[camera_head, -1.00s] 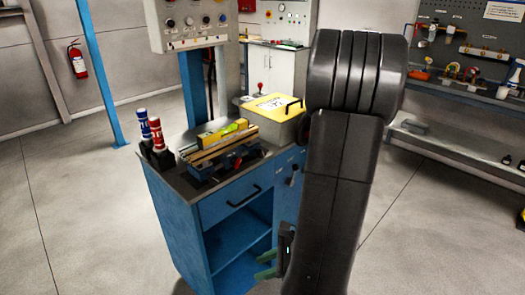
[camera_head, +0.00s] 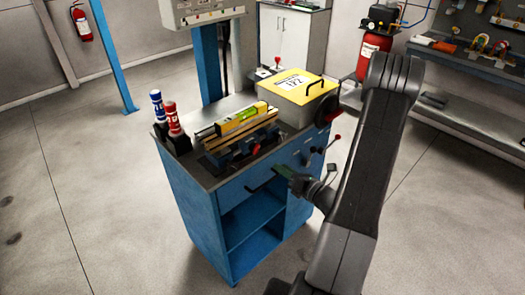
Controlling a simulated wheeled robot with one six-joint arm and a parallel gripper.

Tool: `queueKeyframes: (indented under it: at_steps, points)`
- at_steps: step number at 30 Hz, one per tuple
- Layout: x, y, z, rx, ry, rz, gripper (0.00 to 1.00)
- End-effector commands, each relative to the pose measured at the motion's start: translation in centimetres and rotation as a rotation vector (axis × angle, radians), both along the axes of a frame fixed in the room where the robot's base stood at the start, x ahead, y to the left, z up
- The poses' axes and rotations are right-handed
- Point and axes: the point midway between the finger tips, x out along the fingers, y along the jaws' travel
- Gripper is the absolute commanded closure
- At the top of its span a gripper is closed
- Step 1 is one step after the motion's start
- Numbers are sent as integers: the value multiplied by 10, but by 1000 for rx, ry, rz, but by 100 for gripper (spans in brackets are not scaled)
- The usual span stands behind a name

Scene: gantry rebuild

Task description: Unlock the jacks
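My gripper (camera_head: 284,172) is in front of the blue cabinet's upper front, close to the drawer handle. Its greenish fingers overlap in this view, so I cannot tell their gap or whether they touch the cabinet. A lever with a red knob (camera_head: 337,137) sticks out from the cabinet's right side, to the right of my gripper. A dark round part with some red (camera_head: 328,108) sits above it near the top edge. A control panel (camera_head: 203,12) with a row of buttons hangs on a blue post, cut by the top edge. I cannot tell which part locks the jacks.
The blue cabinet (camera_head: 190,205) carries a yellow-lidded box (camera_head: 297,88), a yellow level (camera_head: 240,119) on a vise-like fixture, and blue (camera_head: 157,102) and red-topped (camera_head: 172,116) bottles. A red compressor (camera_head: 372,50) and workbench stand behind right. The floor left is clear.

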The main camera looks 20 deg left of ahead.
Motion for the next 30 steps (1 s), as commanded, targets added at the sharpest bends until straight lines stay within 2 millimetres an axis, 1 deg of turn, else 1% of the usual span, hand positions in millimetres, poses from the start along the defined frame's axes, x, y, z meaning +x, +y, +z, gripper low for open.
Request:
queueKeyframes:
  at_steps: [1, 9, 12, 15, 18, 21, 29, 30]
  points:
    - [3, 10, 2, -1, -1, 6, 67]
    - [23, 60, 3, -3, -2, 6, 67]
    - [30, 77, 2, -3, -1, 5, 67]
    - [36, 89, 2, -3, -1, 4, 67]
    - [39, 97, 2, -2, -1, 3, 67]
    - [41, 101, 1, -3, -1, 2, 67]
    - [42, 102, 0, -3, -1, 2, 67]
    - [42, 102, 0, -3, -1, 2, 71]
